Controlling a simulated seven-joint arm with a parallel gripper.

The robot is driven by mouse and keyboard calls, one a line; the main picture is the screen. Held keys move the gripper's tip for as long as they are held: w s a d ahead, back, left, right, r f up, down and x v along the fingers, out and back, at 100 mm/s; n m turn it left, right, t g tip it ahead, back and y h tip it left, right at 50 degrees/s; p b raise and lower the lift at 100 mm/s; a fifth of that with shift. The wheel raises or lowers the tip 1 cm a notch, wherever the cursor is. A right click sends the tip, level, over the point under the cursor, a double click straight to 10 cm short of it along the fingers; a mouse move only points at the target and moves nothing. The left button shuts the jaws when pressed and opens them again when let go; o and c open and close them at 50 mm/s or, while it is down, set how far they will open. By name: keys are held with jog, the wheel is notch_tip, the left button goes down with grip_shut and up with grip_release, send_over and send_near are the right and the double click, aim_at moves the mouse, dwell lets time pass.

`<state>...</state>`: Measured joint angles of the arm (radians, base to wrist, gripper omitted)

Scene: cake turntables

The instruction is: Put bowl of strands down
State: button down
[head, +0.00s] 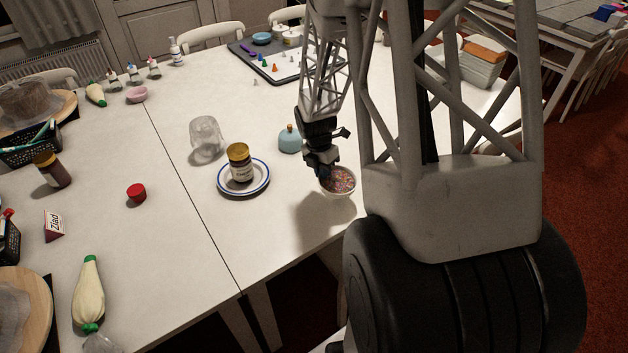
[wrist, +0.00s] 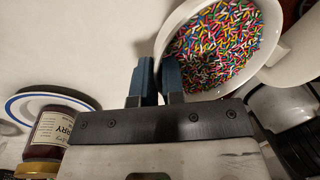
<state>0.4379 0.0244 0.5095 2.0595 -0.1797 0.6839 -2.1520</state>
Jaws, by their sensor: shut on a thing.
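The bowl of strands (head: 338,182) is a small white bowl filled with multicoloured sprinkles. In the head view it is near the table's front edge, right of the plate, with a shadow on the table to its lower left. My gripper (head: 323,172) is shut on the bowl's left rim. In the wrist view my gripper (wrist: 158,82) has its two blue-grey fingers close together at the rim of the bowl (wrist: 215,50). The bowl looks roughly level. I cannot tell for sure whether its base touches the table.
A blue-rimmed plate (head: 244,188) bears a gold-lidded jar (head: 240,162). An upturned glass (head: 206,138) and a blue bottle (head: 289,139) stand behind. The white table (head: 190,245) is bare in front of the plate.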

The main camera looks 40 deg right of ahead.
jog(key=shift+s+a, duration=0.15)
jog(key=shift+a, duration=0.4)
jog(key=shift+m+g, duration=0.4)
jog(key=shift+m, duration=0.3)
jog(key=s+a, duration=0.3)
jog(key=a, duration=0.2)
jog(key=s+a, duration=0.3)
jog(key=a, duration=0.2)
jog(key=s+a, duration=0.4)
jog(key=a, duration=0.2)
jog(key=shift+r, duration=0.2)
jog(key=shift+s+a, duration=0.35)
jog(key=shift+a, duration=0.05)
jog(key=w+d, duration=0.1)
jog(key=w, duration=0.4)
jog(key=w+d+f, duration=0.1)
jog(key=w, duration=0.4)
jog(key=w+d, duration=0.1)
jog(key=w, duration=0.4)
jog(key=shift+w+f, duration=0.25)
jog(key=shift+w, duration=0.15)
jog(key=shift+f, duration=0.1)
jog(key=shift+f, duration=1.65)
jog(key=shift+f, duration=0.15)
